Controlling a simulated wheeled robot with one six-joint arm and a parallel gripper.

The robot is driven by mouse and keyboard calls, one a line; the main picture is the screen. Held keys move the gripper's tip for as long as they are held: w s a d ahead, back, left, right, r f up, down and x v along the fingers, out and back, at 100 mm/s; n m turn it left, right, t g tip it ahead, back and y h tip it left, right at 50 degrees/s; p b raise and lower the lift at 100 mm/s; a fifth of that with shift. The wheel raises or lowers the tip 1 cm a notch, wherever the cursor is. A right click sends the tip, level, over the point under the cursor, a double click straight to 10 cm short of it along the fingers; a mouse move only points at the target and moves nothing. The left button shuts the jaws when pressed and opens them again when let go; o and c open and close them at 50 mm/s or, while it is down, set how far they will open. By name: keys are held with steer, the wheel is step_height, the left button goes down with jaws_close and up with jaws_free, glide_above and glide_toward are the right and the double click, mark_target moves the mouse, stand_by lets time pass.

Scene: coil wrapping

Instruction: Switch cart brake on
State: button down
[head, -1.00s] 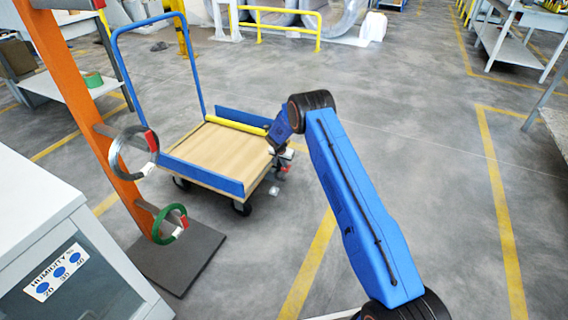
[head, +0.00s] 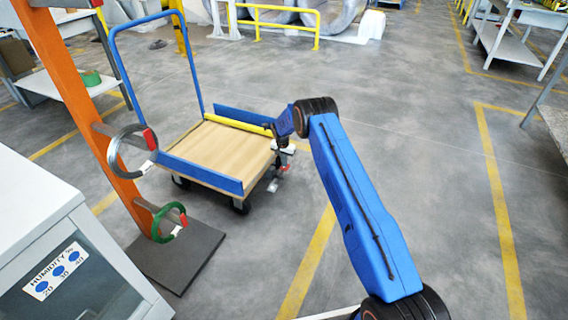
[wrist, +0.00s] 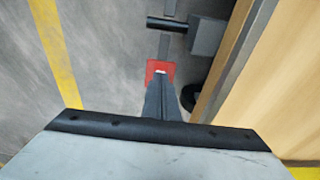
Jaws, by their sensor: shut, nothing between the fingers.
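The cart (head: 215,152) has a flat wooden deck, blue side boards and a blue push handle, and stands on dark wheels. In the wrist view, its wooden deck (wrist: 276,90) fills the right side. A small red pedal (wrist: 160,66) on a grey bar sits low beside the cart's edge, and I take it for the brake. My gripper (wrist: 161,80) is shut and empty, with its fingertips over the near part of the pedal. I cannot tell whether they touch it. In the head view the fingers are too small to make out.
A dark wheel (wrist: 190,96) and a grey block (wrist: 207,36) lie near the pedal. An orange post (head: 80,85) with a grey coil and a green coil stands left of the cart. A white cabinet (head: 35,205) is at the front left. Floor right of the cart is clear.

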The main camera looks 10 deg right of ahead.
steer(key=shift+w+d+f+g+y, duration=0.2)
steer(key=shift+w+f+g+y, duration=0.1)
steer(key=shift+f+g+y, duration=0.3)
steer(key=shift+w+d+f+g+y, duration=0.25)
steer(key=shift+f+g+y, duration=0.15)
steer(key=shift+f+g, duration=0.35)
steer(key=shift+w+d+f, duration=0.1)
steer(key=shift+w+f, duration=0.05)
steer(key=shift+f, duration=0.75)
steer(key=shift+f, duration=0.15)
